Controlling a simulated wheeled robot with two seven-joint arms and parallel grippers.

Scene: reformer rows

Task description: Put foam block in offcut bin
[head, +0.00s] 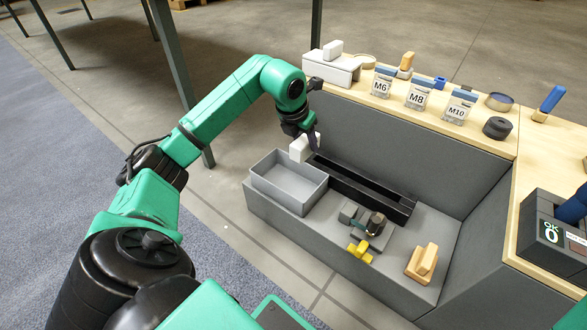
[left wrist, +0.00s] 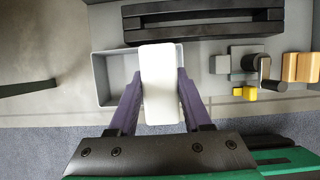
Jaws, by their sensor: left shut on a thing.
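My left gripper (head: 308,143) is shut on a white foam block (head: 299,149). In the left wrist view the block (left wrist: 160,95) sits between the two purple fingers of the gripper (left wrist: 160,78). A grey open tray-like bin (head: 300,202), which looks like the offcut bin, stands at the left end of the grey recessed bench. The block is held in the air above the back side of this bin. In the left wrist view the block covers part of the bin (left wrist: 99,78). The visible inside of the bin looks empty. My right gripper is not in view.
A long black channel (head: 365,190) lies behind the bin. A grey clamp-like fixture (head: 366,230), a yellow piece (head: 360,252) and wooden blocks (head: 422,262) stand to the right. The wooden shelf behind bears labelled bins (head: 417,99) and a white box (head: 332,68).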

